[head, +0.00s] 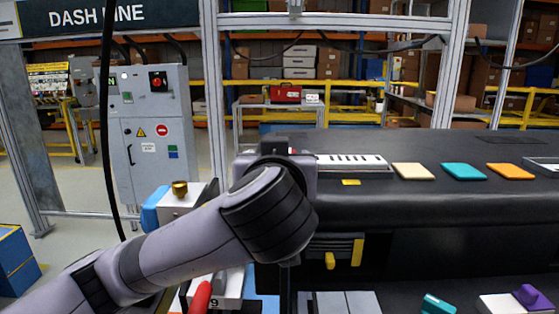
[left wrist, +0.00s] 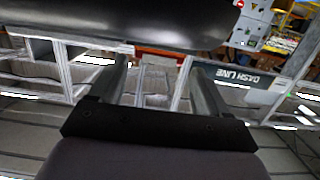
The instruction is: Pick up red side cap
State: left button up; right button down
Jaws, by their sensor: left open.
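In the left wrist view a narrow red-orange strip (left wrist: 160,53) shows between my fingers, under the dark padded edge. I cannot tell whether it is the red side cap or something farther back. In the head view a red rounded piece (head: 200,297) shows at the bottom, beside my left forearm, partly hidden. My left arm reaches to the left end of the dashboard, and its wrist hides the gripper there. In the left wrist view my left gripper (left wrist: 160,75) is open, its two fingers wide apart with nothing visibly held. My right gripper is not in view.
The black dashboard (head: 430,207) fills the right, with beige (head: 414,171), teal (head: 463,172) and orange (head: 511,172) pads on top. Below it are a teal piece (head: 437,304) and a purple piece (head: 533,297). A gold knob (head: 180,188) stands left, behind my forearm.

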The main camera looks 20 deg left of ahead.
pick_arm(q)
jog(key=shift+p+x, duration=0.5)
jog(key=shift+x, duration=1.75)
jog(key=shift+d, duration=0.1)
jog(key=shift+c, duration=0.3)
jog(key=c, duration=0.7)
jog(key=shift+o, duration=0.2)
